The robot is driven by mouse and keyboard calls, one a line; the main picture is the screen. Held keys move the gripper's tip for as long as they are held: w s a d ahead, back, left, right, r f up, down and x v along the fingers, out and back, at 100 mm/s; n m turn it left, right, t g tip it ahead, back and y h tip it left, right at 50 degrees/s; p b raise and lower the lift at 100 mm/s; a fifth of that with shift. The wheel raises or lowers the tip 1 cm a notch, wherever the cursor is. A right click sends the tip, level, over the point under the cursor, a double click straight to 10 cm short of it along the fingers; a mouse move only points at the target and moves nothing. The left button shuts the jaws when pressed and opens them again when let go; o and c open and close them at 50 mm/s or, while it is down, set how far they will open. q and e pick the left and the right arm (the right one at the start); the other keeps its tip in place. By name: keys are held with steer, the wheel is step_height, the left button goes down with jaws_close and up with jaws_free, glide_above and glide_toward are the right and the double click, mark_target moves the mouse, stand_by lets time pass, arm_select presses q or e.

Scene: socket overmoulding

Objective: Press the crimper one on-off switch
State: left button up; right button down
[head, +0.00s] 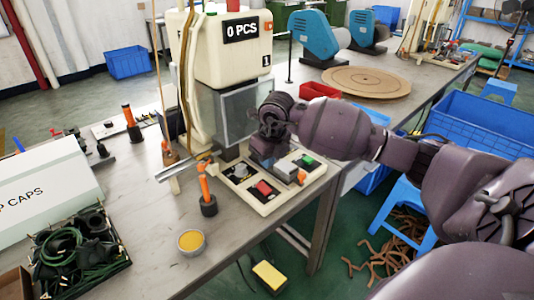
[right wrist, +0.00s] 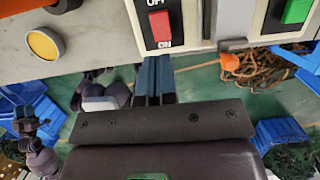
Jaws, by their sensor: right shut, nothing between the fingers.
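The first crimper (head: 222,60) is a cream machine marked 1 with a "0 PCS" display. Its control panel (head: 262,203) lies in front on the bench. The on-off switch is a red rocker (head: 264,187) on a black plate, and it also shows in the right wrist view (right wrist: 160,26) between the words OFF and ON. My right gripper (head: 259,160) is above the panel, behind the switch in the head view. In the right wrist view its shut, empty fingers (right wrist: 153,62) show just below the switch plate. A small purple arm at the left there may be my left; its jaws are unclear.
A green button (head: 306,161) and a grey knob (head: 240,171) share the panel. An orange-handled tool (head: 206,190) stands beside it, near a yellow-topped round tin (head: 191,242). A black tray of cables (head: 80,250) is at the left. The bench front beside the tin is bare.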

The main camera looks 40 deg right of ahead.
mark_target(261, 185)
steer(key=b+x, duration=0.1)
steer(key=x, duration=0.7)
steer(key=shift+f, duration=0.15)
arm_select(q)
steer(key=shift+w+d+f, duration=0.2)
steer(key=shift+w+f, duration=0.15)
steer(key=shift+w, duration=0.05)
arm_select(e)
steer(key=shift+w+f, duration=0.1)
steer(key=shift+f, duration=0.3)
